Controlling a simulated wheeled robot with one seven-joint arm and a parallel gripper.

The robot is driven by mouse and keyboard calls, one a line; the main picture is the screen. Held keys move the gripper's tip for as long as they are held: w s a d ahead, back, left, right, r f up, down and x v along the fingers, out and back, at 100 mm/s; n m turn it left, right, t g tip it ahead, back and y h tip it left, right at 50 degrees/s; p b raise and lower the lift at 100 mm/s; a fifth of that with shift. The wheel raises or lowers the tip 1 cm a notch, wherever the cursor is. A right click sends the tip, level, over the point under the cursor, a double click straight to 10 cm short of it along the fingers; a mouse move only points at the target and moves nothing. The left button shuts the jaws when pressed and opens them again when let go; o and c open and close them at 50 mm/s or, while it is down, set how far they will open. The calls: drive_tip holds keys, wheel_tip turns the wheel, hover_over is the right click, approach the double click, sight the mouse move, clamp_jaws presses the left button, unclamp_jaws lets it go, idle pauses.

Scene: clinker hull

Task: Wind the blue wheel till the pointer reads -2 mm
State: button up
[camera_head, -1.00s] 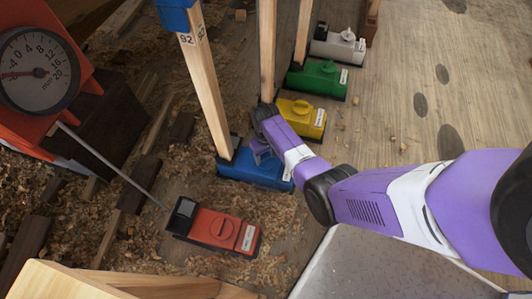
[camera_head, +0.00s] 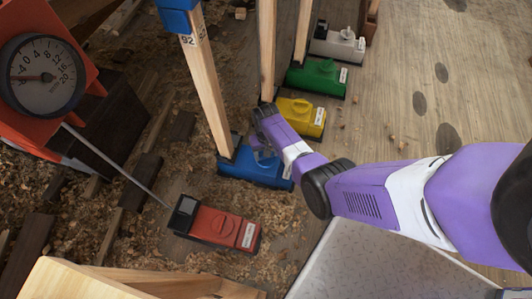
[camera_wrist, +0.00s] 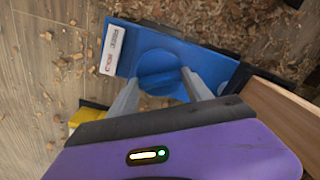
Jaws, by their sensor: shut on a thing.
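The blue wheel (camera_wrist: 158,66) is a round knob with a raised grip on top of the blue block (camera_head: 240,172). In the wrist view my gripper (camera_wrist: 160,90) has one finger on each side of the grip and is shut on it. In the head view my gripper (camera_head: 260,152) comes in from the right and hides most of the wheel. The dial (camera_head: 45,76) at upper left is marked in mm up to 20. Its red pointer (camera_head: 28,78) lies nearly level to the left, at the low end; the exact value is too small to read.
A wooden post (camera_head: 210,95) stands on the blue block beside my gripper. Yellow (camera_head: 302,117), green (camera_head: 317,78) and white (camera_head: 337,46) blocks run up behind it. A red block (camera_head: 215,226) sits in front among shavings. A thin rod (camera_head: 115,165) runs down from the dial.

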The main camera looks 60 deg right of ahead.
drive_tip(key=o, duration=1.4)
drive_tip(key=shift+c, duration=0.2)
wheel_tip(320, 180, up, 8)
drive_tip(key=p, duration=0.4)
drive_tip(key=shift+f+p, duration=0.15)
drive_tip(key=shift+p, duration=0.15)
drive_tip(key=shift+w, duration=0.1)
